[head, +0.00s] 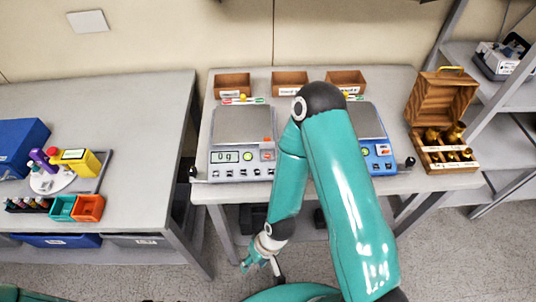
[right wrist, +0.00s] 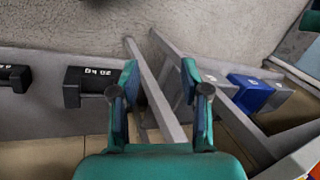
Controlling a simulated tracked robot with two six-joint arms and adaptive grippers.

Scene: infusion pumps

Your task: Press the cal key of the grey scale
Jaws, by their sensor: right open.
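The grey scale (head: 241,130) stands on the left part of the right-hand table, its panel facing me. Its display (head: 225,156) reads 0 g. My right gripper (head: 262,266) hangs low in front of the table, below the front edge and away from the scale. In the right wrist view (right wrist: 162,92) its two fingers are apart with nothing between them. My left gripper is not in view.
A blue scale (head: 382,156) stands to the right, partly hidden by my right arm. Three brown boxes (head: 290,83) line the table's back. An open wooden case (head: 445,88) stands at the right end. The left table (head: 120,110) holds coloured bins and bottles.

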